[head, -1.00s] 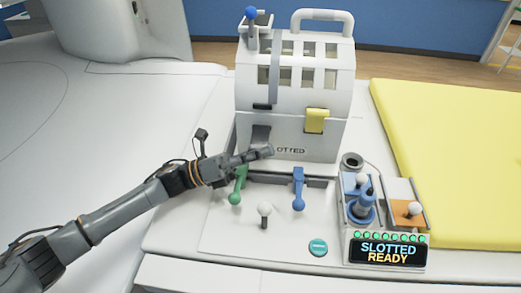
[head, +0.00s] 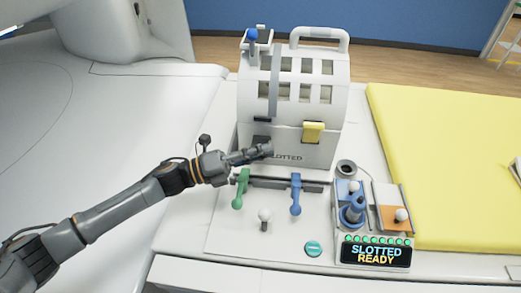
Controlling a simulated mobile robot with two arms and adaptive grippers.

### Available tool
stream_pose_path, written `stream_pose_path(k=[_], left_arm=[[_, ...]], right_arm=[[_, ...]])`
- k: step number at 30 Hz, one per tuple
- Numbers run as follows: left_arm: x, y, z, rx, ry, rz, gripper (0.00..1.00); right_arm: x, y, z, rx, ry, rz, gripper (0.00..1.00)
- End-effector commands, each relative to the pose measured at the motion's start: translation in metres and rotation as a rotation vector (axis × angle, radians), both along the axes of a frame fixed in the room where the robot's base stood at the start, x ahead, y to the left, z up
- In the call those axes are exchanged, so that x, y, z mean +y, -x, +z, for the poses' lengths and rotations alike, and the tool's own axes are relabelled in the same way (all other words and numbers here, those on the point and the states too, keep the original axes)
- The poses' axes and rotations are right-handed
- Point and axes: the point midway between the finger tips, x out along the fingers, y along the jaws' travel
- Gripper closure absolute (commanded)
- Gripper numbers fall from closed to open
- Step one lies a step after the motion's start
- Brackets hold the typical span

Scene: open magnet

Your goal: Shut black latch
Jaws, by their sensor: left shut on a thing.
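The black latch (head: 261,139) is a dark flap on the lower left front of a white slotted box. A small black catch (head: 262,119) sits above it, under the grey strap, with a gap between them. My left gripper (head: 262,151) reaches in from the left, its fingers closed at the latch's lower edge and hiding part of it. The exact contact is hard to see. The yellow latch (head: 313,131) lies against the box front to the right. My right gripper is not in view.
Green (head: 238,190) and blue (head: 295,194) levers and a white knob (head: 264,215) stand below the gripper. A control block with a display (head: 376,253) reading "SLOTTED READY" is at right. A yellow mat (head: 440,160) lies beyond.

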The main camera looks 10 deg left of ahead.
Motion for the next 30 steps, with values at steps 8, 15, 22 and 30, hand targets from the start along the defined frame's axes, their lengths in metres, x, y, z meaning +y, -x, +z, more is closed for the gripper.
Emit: stream_pose_path(k=[8,15,22,30], left_arm=[[0.001,-0.003,0.009,-0.016,0.007,0.004,1.00],[0.001,-0.002,0.006,-0.011,0.004,0.004,0.60],[0.002,-0.001,0.003,-0.006,0.001,0.004,0.60],[0.037,0.011,-0.006,-0.003,-0.002,0.006,0.60]], right_arm=[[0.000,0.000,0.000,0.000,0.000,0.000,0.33],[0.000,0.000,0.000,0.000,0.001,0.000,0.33],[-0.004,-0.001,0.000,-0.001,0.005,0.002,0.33],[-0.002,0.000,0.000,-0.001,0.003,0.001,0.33]])
